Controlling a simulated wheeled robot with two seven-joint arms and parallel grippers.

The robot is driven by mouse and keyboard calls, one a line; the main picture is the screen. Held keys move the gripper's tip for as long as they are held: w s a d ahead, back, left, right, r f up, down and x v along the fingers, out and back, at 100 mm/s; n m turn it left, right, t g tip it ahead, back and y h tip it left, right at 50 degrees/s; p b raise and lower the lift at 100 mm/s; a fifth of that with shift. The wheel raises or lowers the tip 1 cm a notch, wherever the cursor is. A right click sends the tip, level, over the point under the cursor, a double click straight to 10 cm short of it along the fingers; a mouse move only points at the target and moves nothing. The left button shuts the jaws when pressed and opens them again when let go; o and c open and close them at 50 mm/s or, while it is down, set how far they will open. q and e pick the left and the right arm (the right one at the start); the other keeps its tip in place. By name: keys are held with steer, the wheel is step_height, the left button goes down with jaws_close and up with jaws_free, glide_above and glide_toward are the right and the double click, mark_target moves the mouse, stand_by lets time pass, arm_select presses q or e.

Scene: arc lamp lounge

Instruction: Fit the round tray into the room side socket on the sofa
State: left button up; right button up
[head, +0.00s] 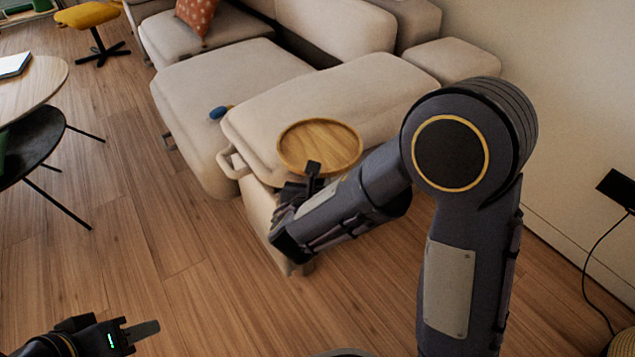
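The round wooden tray (322,141) shows in the head view over the front end of the beige sofa's near section (262,125). I cannot tell whether it touches the cushion or hangs just above it. My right gripper (313,172) is at the tray's near rim, with one dark finger over the edge; it looks shut on the rim, and its other finger is hidden. A beige loop-like bracket (229,163) sticks out of the sofa's left side, left of the tray; it may be the room side socket. My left gripper (140,331) is low at the left, away from the sofa; its opening is unclear.
A small blue object (220,111) lies on the sofa seat beside the near section. A round table (38,88) and a dark chair (35,145) stand at the left. A yellow stool (88,17) is farther back. The wooden floor (150,225) between is clear.

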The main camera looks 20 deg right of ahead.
steer(key=o, duration=0.5)
